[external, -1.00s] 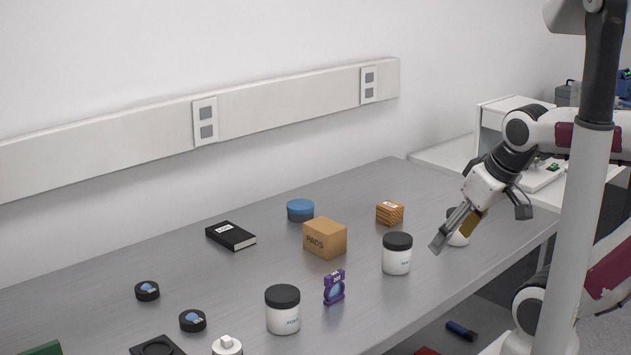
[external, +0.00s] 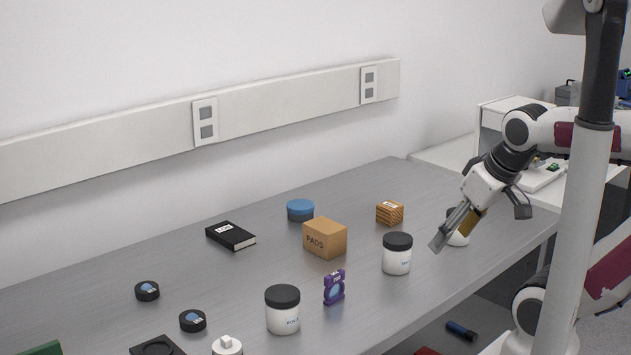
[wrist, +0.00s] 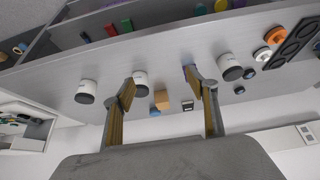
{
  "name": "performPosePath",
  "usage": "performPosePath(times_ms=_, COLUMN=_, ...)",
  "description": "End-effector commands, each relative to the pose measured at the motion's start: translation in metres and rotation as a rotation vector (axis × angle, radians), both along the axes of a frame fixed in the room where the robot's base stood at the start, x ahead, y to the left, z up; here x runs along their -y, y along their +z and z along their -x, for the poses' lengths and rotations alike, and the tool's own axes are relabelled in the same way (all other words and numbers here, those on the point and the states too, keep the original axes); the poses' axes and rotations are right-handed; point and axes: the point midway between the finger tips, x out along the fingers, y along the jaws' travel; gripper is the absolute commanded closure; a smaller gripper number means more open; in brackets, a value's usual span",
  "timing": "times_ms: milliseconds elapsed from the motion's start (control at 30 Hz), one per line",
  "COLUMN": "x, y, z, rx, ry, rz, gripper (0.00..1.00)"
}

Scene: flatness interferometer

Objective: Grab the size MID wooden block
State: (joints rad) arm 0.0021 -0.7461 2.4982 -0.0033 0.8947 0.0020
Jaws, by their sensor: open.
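A small orange-brown striped wooden block (external: 390,213) with a white label sits on the grey bench, toward its far right part in the external view. The label's writing is too small to read. My gripper (external: 478,228) hangs above the bench to the right of the block and apart from it. It is open, with its fingers spread and nothing between them. In the wrist view my gripper (wrist: 160,84) shows both fingers wide apart. I cannot make out the wooden block there; a finger may hide it.
A white jar (external: 397,255) stands just in front of the block, and another jar (external: 459,238) is partly behind my gripper. Left of the block are a cardboard PADS box (external: 325,239), a blue tin (external: 300,211) and a black book (external: 230,236). A purple holder (external: 334,288) stands nearer the front.

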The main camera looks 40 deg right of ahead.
Motion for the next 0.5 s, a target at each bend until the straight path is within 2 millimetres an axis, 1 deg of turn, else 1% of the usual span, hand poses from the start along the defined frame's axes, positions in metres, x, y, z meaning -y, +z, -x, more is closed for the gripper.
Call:
performPosePath(times_ms=167, x=0.01, y=0.004, z=-0.016, rx=0.02, ry=-0.026, rz=0.019, gripper=0.42)
performPosePath(times_ms=267, x=0.021, y=0.008, z=-0.033, rx=0.045, ry=-0.052, rz=0.039, gripper=0.42)
performPosePath(times_ms=367, x=0.035, y=0.014, z=-0.055, rx=0.076, ry=-0.081, rz=0.065, gripper=0.42)
performPosePath(times_ms=500, x=0.058, y=0.021, z=-0.088, rx=0.128, ry=-0.121, rz=0.104, gripper=0.42)
